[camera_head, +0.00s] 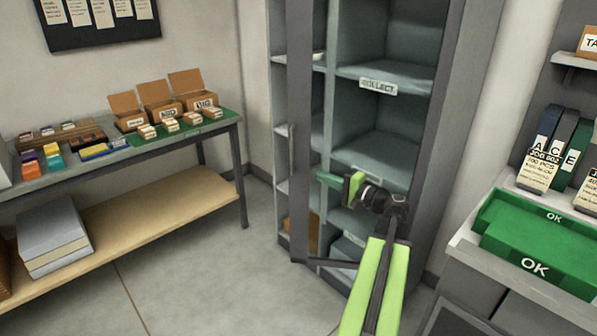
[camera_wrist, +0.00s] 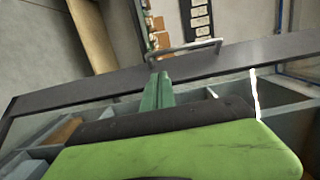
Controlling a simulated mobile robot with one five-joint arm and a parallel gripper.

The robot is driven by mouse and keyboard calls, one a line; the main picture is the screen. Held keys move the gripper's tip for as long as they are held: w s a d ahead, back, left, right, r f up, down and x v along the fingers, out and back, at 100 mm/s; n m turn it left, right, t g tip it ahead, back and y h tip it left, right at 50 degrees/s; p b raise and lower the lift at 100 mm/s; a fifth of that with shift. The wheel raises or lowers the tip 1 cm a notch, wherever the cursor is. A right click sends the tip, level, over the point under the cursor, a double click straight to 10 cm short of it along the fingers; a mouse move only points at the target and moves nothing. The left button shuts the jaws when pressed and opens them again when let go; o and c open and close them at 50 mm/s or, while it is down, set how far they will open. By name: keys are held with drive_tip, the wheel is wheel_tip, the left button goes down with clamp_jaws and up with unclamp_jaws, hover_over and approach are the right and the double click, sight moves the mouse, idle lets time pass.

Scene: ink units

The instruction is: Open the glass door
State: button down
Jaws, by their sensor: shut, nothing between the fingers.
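The glass door's grey frame (camera_head: 300,120) stands at the left front of the grey cabinet (camera_head: 450,110) and appears to be swung partly out. Its bar handle (camera_head: 291,150) is on the frame's left side. The handle also shows in the wrist view (camera_wrist: 188,48), beyond the frame (camera_wrist: 95,90). My gripper (camera_head: 328,179) has green fingers, shut and empty, pointing left at the frame from the shelf side. In the wrist view the fingertips (camera_wrist: 157,80) overlap the frame, short of the handle. I cannot tell whether they touch it. The glass itself is hard to see.
The cabinet has open-fronted shelves, one labelled COLLECT (camera_head: 378,87). A table (camera_head: 195,137) with small boxes stands at the left, over a wooden lower shelf (camera_head: 150,205). A counter (camera_head: 480,235) with green boxes is at the right. The floor (camera_head: 210,270) left of the door is clear.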

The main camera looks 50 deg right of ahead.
sight(300, 167)
drive_tip(key=w, duration=1)
drive_tip(key=shift+w+a+r, duration=0.1)
drive_tip(key=shift+w+a, duration=0.05)
drive_tip(key=shift+a, duration=0.1)
drive_tip(key=shift+a, duration=0.2)
